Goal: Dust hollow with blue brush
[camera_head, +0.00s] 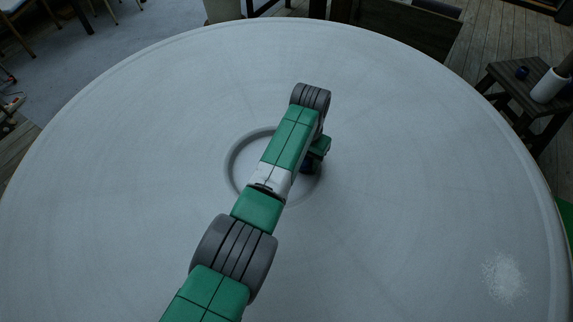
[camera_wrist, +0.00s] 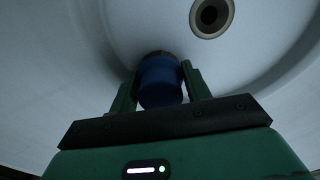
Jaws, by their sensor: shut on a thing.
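The blue brush (camera_wrist: 160,82) is held between the two green fingers of my gripper (camera_wrist: 160,72) in the wrist view. Its dark tip points at the pale surface of the hollow; whether it touches cannot be told. In the head view my gripper (camera_head: 313,163) is over the right side of the hollow (camera_head: 234,160), with a small dark blue part of the brush (camera_head: 308,167) showing below it. The hollow is a round, shallow recess in the middle of a big white disc (camera_head: 130,190). My arm hides much of it.
A round hole with a pale rim (camera_wrist: 194,19) shows in the wrist view. A patch of white powder (camera_head: 503,278) lies on the disc at lower right. A dark wooden stool (camera_head: 520,88) with a white cylinder (camera_head: 548,86) stands off the right edge. The disc is otherwise clear.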

